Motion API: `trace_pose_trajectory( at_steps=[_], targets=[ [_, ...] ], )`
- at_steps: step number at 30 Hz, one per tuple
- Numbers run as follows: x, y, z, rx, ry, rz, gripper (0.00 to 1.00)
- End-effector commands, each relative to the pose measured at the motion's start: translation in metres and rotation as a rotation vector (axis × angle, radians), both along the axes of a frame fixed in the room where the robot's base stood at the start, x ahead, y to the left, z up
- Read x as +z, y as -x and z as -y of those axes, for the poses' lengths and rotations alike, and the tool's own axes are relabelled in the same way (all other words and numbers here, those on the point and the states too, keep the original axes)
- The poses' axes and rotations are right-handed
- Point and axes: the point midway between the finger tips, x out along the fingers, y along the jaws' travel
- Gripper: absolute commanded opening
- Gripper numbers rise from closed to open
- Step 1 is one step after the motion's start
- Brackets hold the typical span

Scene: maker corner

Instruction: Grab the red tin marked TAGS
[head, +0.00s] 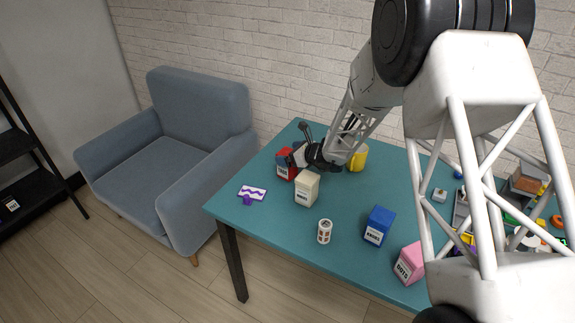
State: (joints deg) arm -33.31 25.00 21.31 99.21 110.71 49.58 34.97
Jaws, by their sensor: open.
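A red tin (284,174) with a white label stands on the teal table (262,210) near its left end. The print on its label is too small to read surely. My gripper (297,150) is open at the tin's upper right, with one dark finger raised above it. The gripper overlaps part of the tin in this view; I cannot tell whether they touch. A cream tin (306,190) stands just in front and to the right, close below the gripper.
A yellow tin (358,158) stands behind my gripper. A purple-and-white piece (252,192) lies left. A small white can (324,231), a blue tin (378,226) and a pink tin (410,263) stand to the right. Several small parts clutter the far right. A blue armchair (170,150) stands beyond the table.

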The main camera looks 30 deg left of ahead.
Motion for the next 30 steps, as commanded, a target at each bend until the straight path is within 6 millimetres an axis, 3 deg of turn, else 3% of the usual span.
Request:
trace_pose_trajectory(
  at_steps=[7,24,26,30],
  targets=[
    [-0.006,-0.002,-0.015,0.000,0.000,0.000,0.99],
    [-0.007,-0.002,-0.016,0.000,0.000,0.000,0.99],
    [-0.007,-0.002,-0.016,0.000,0.000,0.000,0.93],
    [-0.007,-0.002,-0.016,0.000,0.001,0.000,0.71]
  ],
)
